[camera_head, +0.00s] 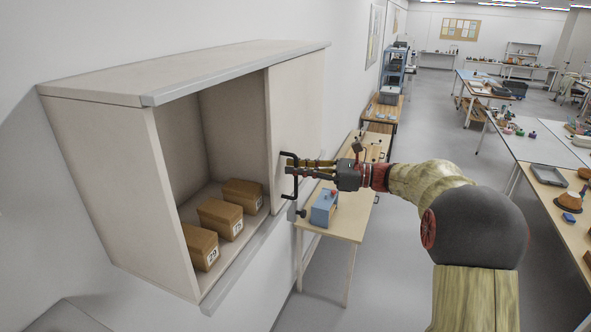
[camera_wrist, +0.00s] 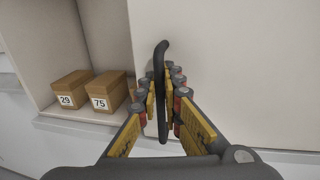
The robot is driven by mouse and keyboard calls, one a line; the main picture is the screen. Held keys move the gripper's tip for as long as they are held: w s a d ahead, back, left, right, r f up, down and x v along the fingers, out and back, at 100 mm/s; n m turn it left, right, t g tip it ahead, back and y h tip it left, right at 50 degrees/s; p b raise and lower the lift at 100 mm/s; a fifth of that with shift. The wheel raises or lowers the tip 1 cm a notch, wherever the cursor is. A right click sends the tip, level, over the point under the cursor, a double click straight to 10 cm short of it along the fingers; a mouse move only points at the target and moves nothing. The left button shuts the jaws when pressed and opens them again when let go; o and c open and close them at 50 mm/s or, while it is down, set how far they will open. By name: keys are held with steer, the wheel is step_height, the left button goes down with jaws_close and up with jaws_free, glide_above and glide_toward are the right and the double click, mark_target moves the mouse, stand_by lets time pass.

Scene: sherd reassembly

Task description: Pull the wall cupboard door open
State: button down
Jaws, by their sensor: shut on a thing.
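The wall cupboard (camera_head: 100,150) hangs on the wall at the left of the head view. Its left part stands open. A pale flat door panel (camera_head: 297,105) covers its right part, and the same door fills the right of the wrist view (camera_wrist: 230,60). A black upright bar handle (camera_wrist: 161,60) is on the door near its left edge; its curved ends also show in the head view (camera_head: 288,156). My gripper (camera_head: 296,168) is shut on the handle, with a finger on each side of the bar in the wrist view (camera_wrist: 163,95).
Several brown boxes stand inside the cupboard, with numbered boxes (camera_wrist: 68,92) and (camera_wrist: 111,93) left of the handle in the wrist view. A wooden bench (camera_head: 345,210) with a blue box (camera_head: 324,208) stands below the gripper. Tables (camera_head: 540,145) stand at right across open floor.

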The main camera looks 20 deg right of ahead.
steer(key=c, duration=2)
jaws_free()
steer(key=v, duration=1.2)
